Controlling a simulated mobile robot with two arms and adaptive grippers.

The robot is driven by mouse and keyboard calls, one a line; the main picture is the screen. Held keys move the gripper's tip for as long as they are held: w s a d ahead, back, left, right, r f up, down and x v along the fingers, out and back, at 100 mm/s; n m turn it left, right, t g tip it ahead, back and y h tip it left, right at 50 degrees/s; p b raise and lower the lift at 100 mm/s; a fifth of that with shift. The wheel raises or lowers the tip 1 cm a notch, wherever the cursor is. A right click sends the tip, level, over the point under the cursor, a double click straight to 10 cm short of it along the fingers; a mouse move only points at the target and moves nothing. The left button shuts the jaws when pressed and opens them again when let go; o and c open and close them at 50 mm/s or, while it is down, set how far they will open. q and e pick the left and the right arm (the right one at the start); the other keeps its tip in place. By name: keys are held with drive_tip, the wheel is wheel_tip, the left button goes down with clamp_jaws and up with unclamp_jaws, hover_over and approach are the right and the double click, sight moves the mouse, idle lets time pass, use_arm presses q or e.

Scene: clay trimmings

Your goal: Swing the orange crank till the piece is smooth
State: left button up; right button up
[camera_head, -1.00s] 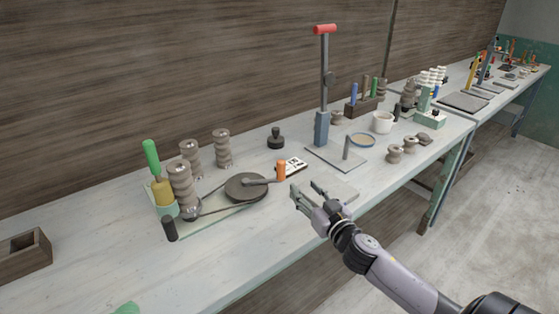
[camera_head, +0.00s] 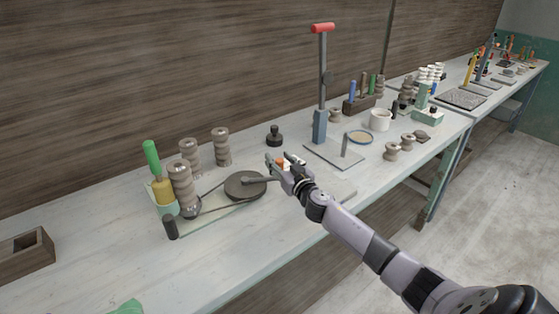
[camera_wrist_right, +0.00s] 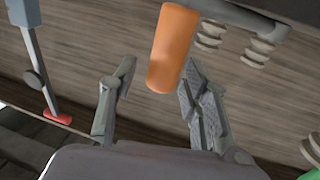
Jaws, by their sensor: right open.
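The orange crank handle (camera_head: 281,160) stands upright on a grey arm over a dark round wheel (camera_head: 243,186). It also shows in the right wrist view (camera_wrist_right: 172,48), between my right fingers. My right gripper (camera_head: 284,160) is open around the handle, with a visible gap at the fingers in the wrist view. In the head view its fingers hide part of the handle. A belt runs from the wheel to a ribbed grey-brown piece (camera_head: 182,188) on the same pale green base (camera_head: 222,210). My left gripper is not in view.
A red-topped lever stand (camera_head: 320,125) rises right of the crank. A wooden box (camera_head: 25,254) sits far left. The front left bench is mostly clear.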

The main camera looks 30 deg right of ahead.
drive_tip(key=shift+c, duration=0.5)
clamp_jaws()
idle(0.5)
